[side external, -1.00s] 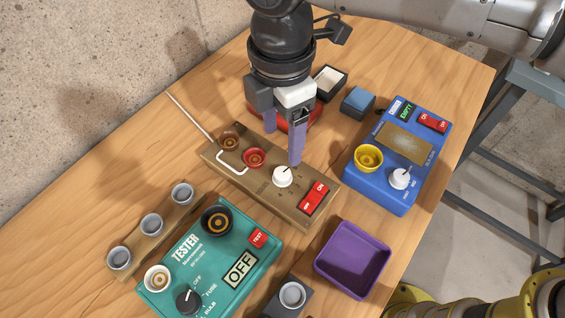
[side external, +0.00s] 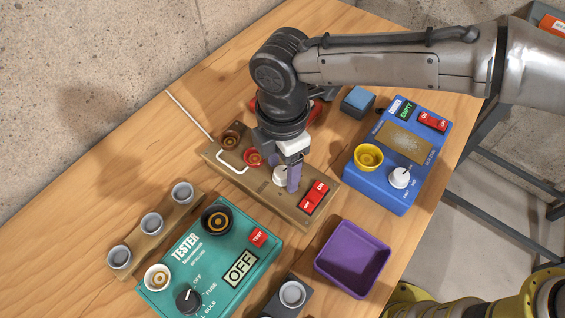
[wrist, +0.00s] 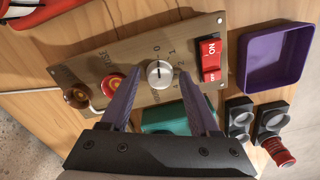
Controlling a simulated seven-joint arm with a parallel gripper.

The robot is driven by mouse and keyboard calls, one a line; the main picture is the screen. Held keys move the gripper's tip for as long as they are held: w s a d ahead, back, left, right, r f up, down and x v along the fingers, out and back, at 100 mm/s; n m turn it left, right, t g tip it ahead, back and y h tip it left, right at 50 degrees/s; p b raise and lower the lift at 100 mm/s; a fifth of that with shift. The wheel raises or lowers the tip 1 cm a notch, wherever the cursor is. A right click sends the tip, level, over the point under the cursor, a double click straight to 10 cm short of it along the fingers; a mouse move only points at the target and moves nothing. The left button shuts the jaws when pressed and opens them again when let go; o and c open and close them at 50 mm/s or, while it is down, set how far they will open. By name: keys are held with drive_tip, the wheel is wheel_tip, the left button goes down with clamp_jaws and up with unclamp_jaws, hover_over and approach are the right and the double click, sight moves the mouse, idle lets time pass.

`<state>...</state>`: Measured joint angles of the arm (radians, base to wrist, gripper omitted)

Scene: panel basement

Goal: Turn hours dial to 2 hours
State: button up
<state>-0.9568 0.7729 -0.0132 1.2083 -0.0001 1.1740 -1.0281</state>
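The hours dial (side external: 280,175) is a round white knob on the brown panel (side external: 240,172), partly hidden by a purple finger in the side view. In the wrist view the dial (wrist: 160,74) shows whole, with numbers such as 0, 1 and 2 printed around its upper and right sides. Its dark pointer line runs roughly toward the 0. My gripper (side external: 288,182) is just above the dial. In the wrist view my gripper (wrist: 160,82) is open, with one purple finger to each side of the dial. No contact with the dial shows.
On the panel, a red ON/OFF switch (side external: 314,195) is right of the dial and a red socket (side external: 253,157) is left. A blue box (side external: 375,185), teal tester (side external: 215,262) and purple tray (side external: 352,258) stand close around.

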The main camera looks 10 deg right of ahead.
clamp_jaws()
drive_tip(key=shift+m, duration=0.3)
drive_tip(key=m, duration=1.3)
drive_tip(key=shift+r, duration=0.1)
idle(0.5)
drive_tip(key=shift+o, duration=0.9)
unclamp_jaws()
